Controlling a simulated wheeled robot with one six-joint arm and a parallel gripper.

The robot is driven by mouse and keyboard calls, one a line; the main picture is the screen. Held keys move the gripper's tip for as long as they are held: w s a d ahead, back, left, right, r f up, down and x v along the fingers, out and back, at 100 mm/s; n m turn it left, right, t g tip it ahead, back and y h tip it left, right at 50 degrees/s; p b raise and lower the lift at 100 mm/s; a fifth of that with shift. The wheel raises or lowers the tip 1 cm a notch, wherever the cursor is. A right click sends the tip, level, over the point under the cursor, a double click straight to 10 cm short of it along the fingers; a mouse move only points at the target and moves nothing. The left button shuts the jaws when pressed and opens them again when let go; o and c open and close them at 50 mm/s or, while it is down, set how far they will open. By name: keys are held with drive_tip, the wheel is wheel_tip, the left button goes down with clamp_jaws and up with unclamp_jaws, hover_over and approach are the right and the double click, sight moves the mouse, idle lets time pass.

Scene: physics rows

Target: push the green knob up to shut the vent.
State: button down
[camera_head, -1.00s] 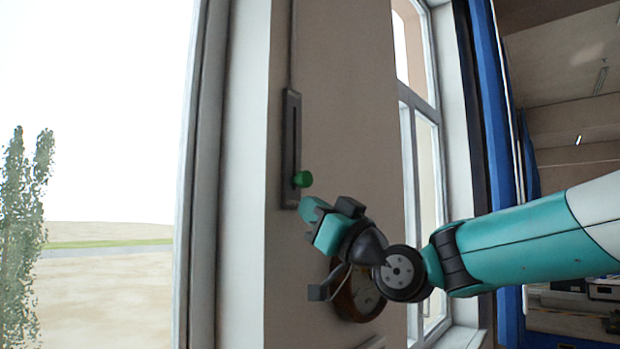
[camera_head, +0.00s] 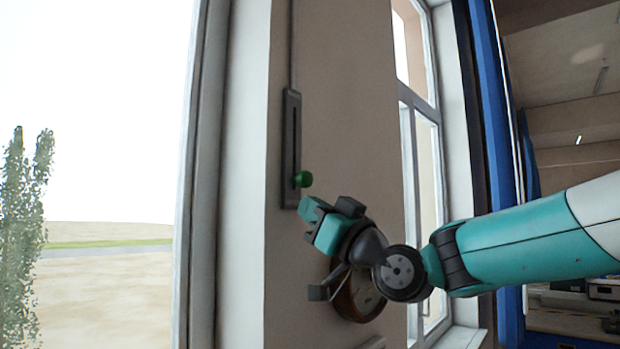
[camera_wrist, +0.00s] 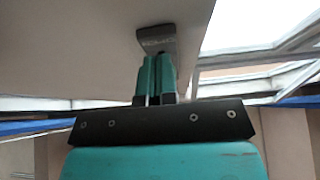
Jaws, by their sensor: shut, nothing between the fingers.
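The green knob (camera_head: 303,179) sits near the lower end of the slot in a dark upright slider plate (camera_head: 291,140) on the beige wall. My gripper (camera_head: 309,207) is just below the knob, with a small gap between them in the head view. Its teal fingers point toward the wall. In the wrist view my gripper (camera_wrist: 156,62) has its two fingers side by side, shut and empty. The knob cannot be made out in the wrist view.
A round brown-rimmed clock (camera_head: 358,298) hangs on the wall behind my wrist. A window (camera_head: 425,150) with a blue curtain (camera_head: 492,100) is to the right. A large bright window opening (camera_head: 100,120) is at left.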

drive_tip(key=shift+r, duration=0.1)
drive_tip(key=shift+r+p, duration=3.65)
drive_tip(key=shift+r, duration=2.75)
drive_tip(key=shift+f, duration=0.2)
drive_tip(key=shift+f+b, duration=0.9)
drive_tip(key=shift+b, duration=0.4)
drive_tip(key=shift+d, duration=0.1)
